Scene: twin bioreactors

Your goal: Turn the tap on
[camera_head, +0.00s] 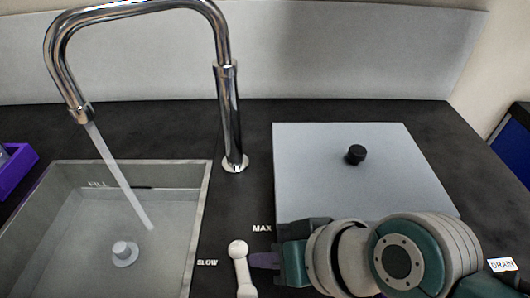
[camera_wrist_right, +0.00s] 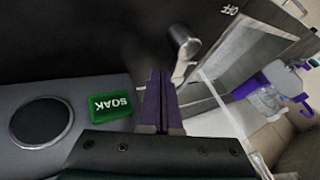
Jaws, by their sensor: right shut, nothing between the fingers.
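A pale straight stream (camera_head: 118,175) comes from the spout into the sink. The tap's white lever (camera_head: 241,266) has a round knob end and sits right of the sink, between the SLOW and MAX labels; it also shows in the wrist view (camera_wrist_right: 186,42). My right gripper (camera_head: 262,260) is just right of the lever, its purple fingers (camera_wrist_right: 155,100) shut and empty. Whether they touch the lever I cannot tell. My left gripper is not in view.
The grey sink (camera_head: 203,205) has a drain plug (camera_head: 124,252). A grey panel (camera_head: 340,185) with a black knob (camera_head: 356,154) lies right of the tap. A purple rack (camera_head: 18,165) is at the left edge. A green SOAK label (camera_wrist_right: 98,105) shows in the wrist view.

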